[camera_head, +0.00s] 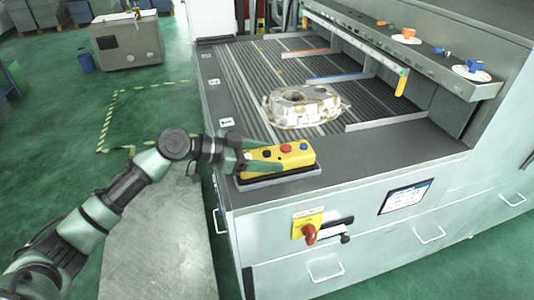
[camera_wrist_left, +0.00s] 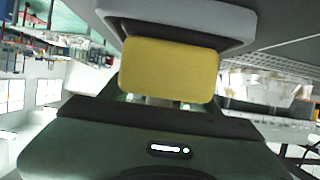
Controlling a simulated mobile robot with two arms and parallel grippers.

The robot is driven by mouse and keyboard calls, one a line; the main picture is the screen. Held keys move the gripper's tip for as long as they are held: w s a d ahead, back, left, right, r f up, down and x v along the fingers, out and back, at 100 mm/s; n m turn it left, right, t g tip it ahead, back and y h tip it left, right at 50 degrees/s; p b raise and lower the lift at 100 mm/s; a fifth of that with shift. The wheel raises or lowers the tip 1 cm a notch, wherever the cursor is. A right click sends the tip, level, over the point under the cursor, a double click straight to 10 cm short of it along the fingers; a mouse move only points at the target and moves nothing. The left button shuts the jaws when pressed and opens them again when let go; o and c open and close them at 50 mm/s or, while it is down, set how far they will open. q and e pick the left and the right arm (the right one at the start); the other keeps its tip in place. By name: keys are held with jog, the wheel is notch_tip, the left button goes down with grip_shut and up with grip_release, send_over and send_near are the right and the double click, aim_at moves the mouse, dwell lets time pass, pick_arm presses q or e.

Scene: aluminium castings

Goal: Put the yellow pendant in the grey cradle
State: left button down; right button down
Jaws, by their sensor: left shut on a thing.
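The yellow pendant (camera_head: 290,157), with red, blue and dark buttons on top, is at the near left corner of the machine's bed in the head view. My left gripper (camera_head: 262,160) is shut on its left end. The grey cradle (camera_head: 275,180) lies directly under the pendant, its front rim showing. In the left wrist view the pendant's yellow end (camera_wrist_left: 170,70) is in front of me, with the cradle's grey rim (camera_wrist_left: 180,30) close against it. I cannot tell whether the pendant rests fully in the cradle. My right gripper is not in view.
A rough aluminium casting (camera_head: 303,105) sits on the slatted bed behind the pendant. A red and yellow switch (camera_head: 309,229) is on the front panel below. A ledge with orange and blue knobs (camera_head: 473,68) runs along the right. The corner top right of the cradle is clear.

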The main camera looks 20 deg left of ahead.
pick_arm(q)
jog(key=shift+r, duration=0.15)
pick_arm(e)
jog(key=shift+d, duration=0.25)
pick_arm(q)
jog(key=shift+f, duration=0.25)
jog(key=shift+c, duration=1.9)
grip_release()
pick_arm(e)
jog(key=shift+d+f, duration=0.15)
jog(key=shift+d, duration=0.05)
pick_arm(q)
jog(key=shift+r, duration=0.1)
jog(key=shift+a+r, duration=0.1)
jog(key=b+v, duration=0.4)
jog(key=v, duration=0.6)
jog(key=shift+s+a, duration=0.25)
jog(key=shift+s+a+r+b, duration=0.3)
jog(key=shift+a+r, duration=0.05)
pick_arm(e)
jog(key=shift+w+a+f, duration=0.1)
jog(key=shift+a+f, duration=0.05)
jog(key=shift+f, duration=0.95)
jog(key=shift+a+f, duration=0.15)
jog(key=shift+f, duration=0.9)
